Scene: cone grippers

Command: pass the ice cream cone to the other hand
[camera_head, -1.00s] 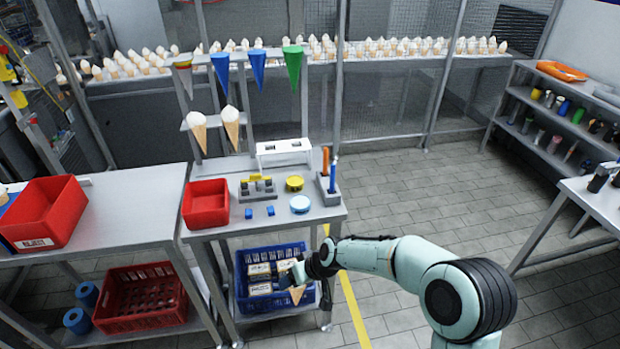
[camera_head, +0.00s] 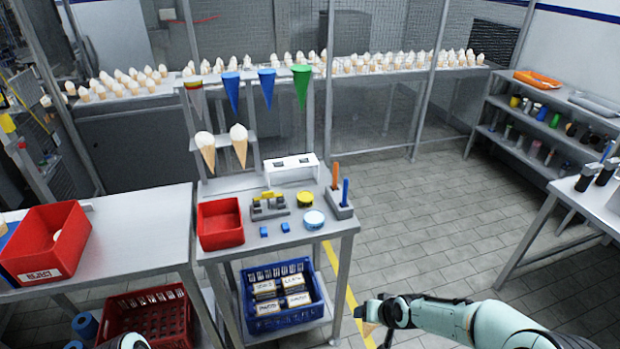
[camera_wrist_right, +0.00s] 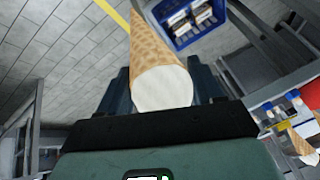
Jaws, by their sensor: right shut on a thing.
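The ice cream cone (camera_wrist_right: 160,60) shows large in the right wrist view, its white top towards the camera and its waffle tip pointing away. My right gripper (camera_wrist_right: 165,92) is shut around it near the white end. In the head view my right gripper (camera_head: 366,312) is low, right of the small table, and only a tan bit of the cone shows below it. A piece of my left arm may show at the bottom edge, but its gripper is out of view.
Two more cones (camera_head: 239,146) stand in a rack above the small table (camera_head: 290,246). A blue crate (camera_head: 282,312) with packets sits on its lower shelf. A red bin (camera_head: 221,232) and small tools occupy its top. Open floor (camera_head: 440,225) lies to the right.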

